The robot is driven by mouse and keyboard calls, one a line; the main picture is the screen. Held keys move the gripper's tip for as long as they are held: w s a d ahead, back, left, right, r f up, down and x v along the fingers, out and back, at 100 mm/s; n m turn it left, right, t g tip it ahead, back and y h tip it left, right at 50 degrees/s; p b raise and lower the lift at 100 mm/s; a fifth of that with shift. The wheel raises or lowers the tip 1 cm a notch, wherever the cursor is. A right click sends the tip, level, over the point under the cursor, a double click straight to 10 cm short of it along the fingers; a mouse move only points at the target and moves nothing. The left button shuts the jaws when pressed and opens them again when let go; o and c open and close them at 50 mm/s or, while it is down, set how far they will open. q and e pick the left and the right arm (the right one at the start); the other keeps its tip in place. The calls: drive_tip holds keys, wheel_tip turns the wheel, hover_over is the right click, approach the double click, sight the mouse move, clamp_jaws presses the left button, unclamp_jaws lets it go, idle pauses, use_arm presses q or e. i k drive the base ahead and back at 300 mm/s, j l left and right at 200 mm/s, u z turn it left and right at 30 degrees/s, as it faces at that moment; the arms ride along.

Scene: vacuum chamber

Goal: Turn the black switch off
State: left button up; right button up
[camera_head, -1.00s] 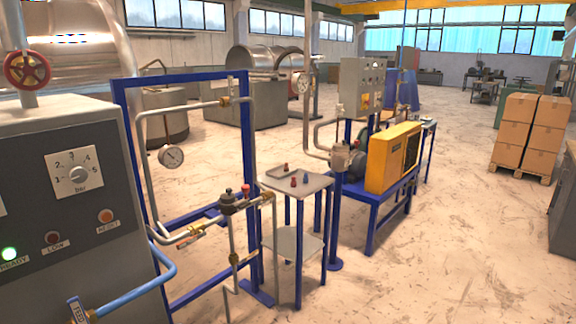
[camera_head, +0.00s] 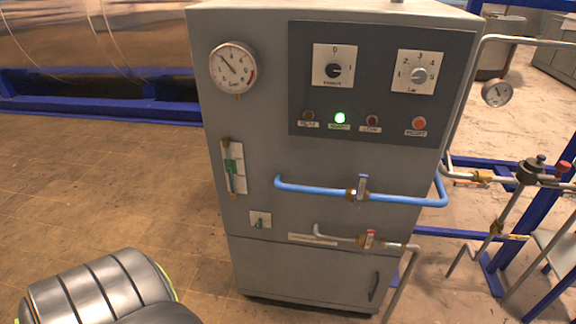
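The black switch (camera_head: 334,70) is a round rotary knob on a white plate, on the dark panel at the top of the grey cabinet (camera_head: 212,150). The plate has a 0 at the top and a mark at the right. The knob's pointer seems to be turned toward the right, but it is small. A green lamp (camera_head: 340,118) is lit below it. Neither of my grippers shows in the head view.
A gauge (camera_head: 233,68) is at the upper left. A blue pipe (camera_head: 320,189) and a lower grey pipe (camera_head: 340,238) stick out in front of the cabinet. The floor (camera_head: 110,200) to the left is clear.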

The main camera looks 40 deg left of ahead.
sight(333, 70)
drive_tip(key=u, duration=1.15)
